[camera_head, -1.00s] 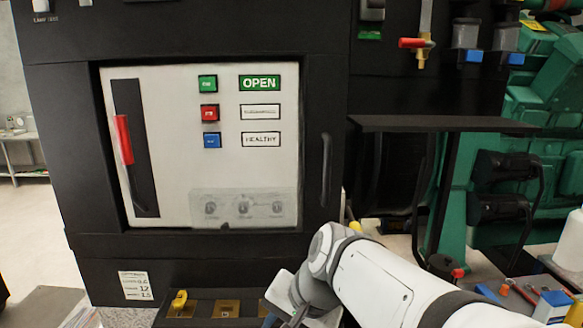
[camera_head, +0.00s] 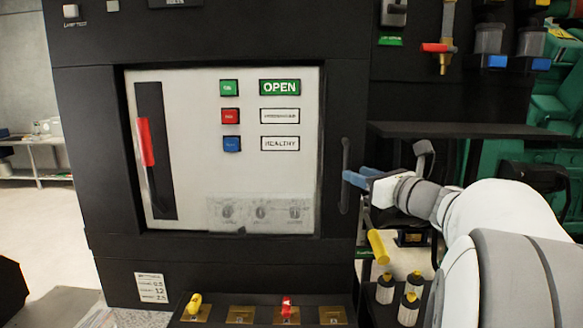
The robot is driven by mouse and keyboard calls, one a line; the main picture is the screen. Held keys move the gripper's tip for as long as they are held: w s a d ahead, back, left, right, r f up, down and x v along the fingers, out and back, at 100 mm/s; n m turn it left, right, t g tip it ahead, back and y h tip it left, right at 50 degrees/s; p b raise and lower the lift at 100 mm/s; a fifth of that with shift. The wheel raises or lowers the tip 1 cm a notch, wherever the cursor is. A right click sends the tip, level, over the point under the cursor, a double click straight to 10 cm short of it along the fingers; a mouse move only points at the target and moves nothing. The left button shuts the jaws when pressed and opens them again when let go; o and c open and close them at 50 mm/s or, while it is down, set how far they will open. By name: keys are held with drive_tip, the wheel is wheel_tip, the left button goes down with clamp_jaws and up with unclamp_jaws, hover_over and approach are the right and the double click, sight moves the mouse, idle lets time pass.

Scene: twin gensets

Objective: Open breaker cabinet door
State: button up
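The breaker cabinet (camera_head: 90,150) is black, with a window onto a pale panel (camera_head: 190,110) in its front door. The panel has a red lever (camera_head: 146,142), green, red and blue buttons and a green OPEN sign. The door looks shut. Its black vertical handle (camera_head: 345,160) is on the right side of the door. My gripper (camera_head: 352,179), with blue fingertips, is at the right of the handle, level with its middle and very near it. I cannot tell whether it touches the handle or how far apart its fingers are.
Below the door is a ledge with several tagged plates, a yellow piece (camera_head: 195,302) and a red piece (camera_head: 287,306). Yellow-topped cylinders (camera_head: 386,288) stand below my arm. A dark shelf (camera_head: 470,130) lies to the right, with green machinery behind. Open floor shows at left.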

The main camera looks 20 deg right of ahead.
drive_tip(key=shift+p+x, duration=0.4)
drive_tip(key=shift+x, duration=1.95)
clamp_jaws()
